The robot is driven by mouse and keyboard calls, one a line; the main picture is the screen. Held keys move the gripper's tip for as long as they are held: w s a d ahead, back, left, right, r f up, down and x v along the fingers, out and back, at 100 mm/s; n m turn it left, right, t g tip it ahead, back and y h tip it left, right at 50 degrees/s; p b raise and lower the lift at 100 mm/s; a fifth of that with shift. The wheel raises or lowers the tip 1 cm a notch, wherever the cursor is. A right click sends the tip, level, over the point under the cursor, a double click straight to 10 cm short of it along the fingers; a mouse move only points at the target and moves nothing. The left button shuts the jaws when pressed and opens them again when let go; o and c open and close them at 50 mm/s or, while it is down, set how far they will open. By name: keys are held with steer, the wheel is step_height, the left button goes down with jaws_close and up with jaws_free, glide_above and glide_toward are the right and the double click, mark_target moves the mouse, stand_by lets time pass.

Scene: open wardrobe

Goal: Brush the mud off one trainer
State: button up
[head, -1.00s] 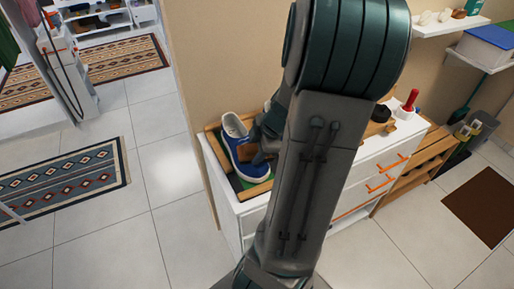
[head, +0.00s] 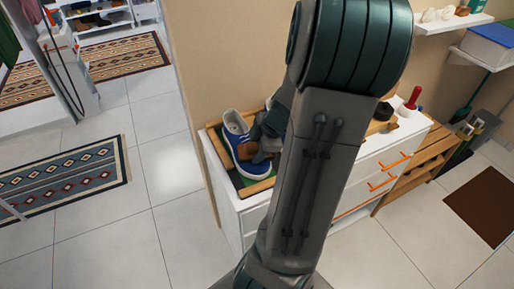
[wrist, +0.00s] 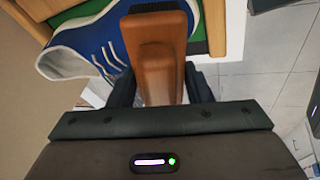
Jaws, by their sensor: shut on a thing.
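The blue trainer (head: 234,124), with white sole and laces, lies in a wooden-sided tray (head: 217,147) with a green bottom, on the white cabinet. In the wrist view the trainer (wrist: 93,45) is at the upper left, partly behind the brush. My gripper (wrist: 160,88) is shut on a brown wooden brush (wrist: 155,45), whose far end overlaps the trainer's laced side. In the head view the brush (head: 246,152) is at the trainer's right side. Whether the bristles touch the shoe is unclear. No mud can be made out; the brush hides part of the upper.
A red-handled item (head: 413,97) and a dark object (head: 382,111) stand on the cabinet's right part. A wooden rack (head: 424,157) stands right of the cabinet. Wall shelves (head: 452,24) are at the upper right. Tiled floor is open at the left, with patterned rugs (head: 70,182).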

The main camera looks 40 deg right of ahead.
steer(key=shift+w+f+b, duration=0.15)
steer(key=shift+f+b, duration=0.5)
steer(key=shift+f, duration=0.05)
steer(key=shift+r, duration=0.1)
